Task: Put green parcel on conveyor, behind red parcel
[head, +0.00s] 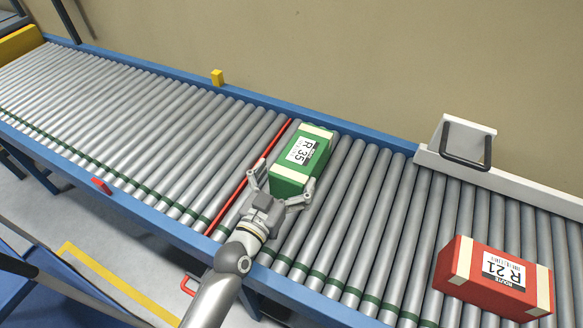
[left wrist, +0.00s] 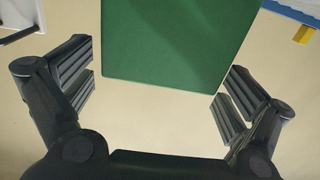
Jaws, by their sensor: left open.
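The green parcel (head: 301,157), with cream bands and a white label reading R 35, rests on the roller conveyor (head: 352,200), just right of a red line across the rollers. The red parcel (head: 493,278), labelled R 21, lies on the same conveyor at the lower right. My left gripper (head: 283,187) is open at the near end of the green parcel, its fingers spread to either side. In the left wrist view the green parcel (left wrist: 178,35) is between and beyond the open fingers (left wrist: 158,95), with gaps on both sides. My right gripper is not in view.
A white frame with a dark handle (head: 466,145) stands on the far rail at the right. A small yellow block (head: 217,77) sits on the far blue rail. The rollers left of the red line (head: 250,175) are empty, and rollers between the two parcels are clear.

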